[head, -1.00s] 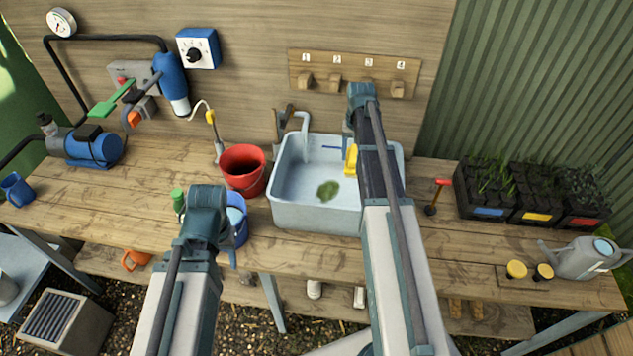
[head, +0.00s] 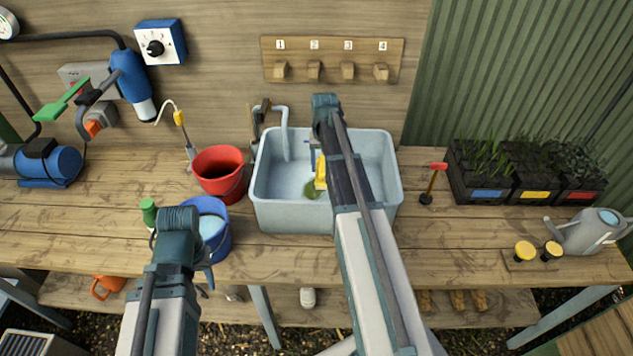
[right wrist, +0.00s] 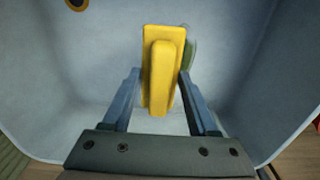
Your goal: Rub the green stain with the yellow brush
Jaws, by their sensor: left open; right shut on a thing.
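The green stain (head: 311,190) is on the floor of the pale blue sink (head: 275,217), partly covered by the yellow brush (head: 320,172) in the head view. In the right wrist view the yellow brush (right wrist: 163,70) is between the two fingers of my right gripper (right wrist: 162,98), which is shut on it inside the sink. A sliver of the green stain (right wrist: 190,50) shows just beyond the brush's right side. I cannot tell whether the brush touches the sink floor. My left gripper is hidden behind its own wrist (head: 178,225), near the blue bucket.
A red bucket (head: 219,174) stands left of the sink, and a blue bucket (head: 213,245) with water is in front of it. The tap (head: 285,130) rises at the sink's back left. A red-handled tool (head: 432,184) and planted trays (head: 480,190) are to the right.

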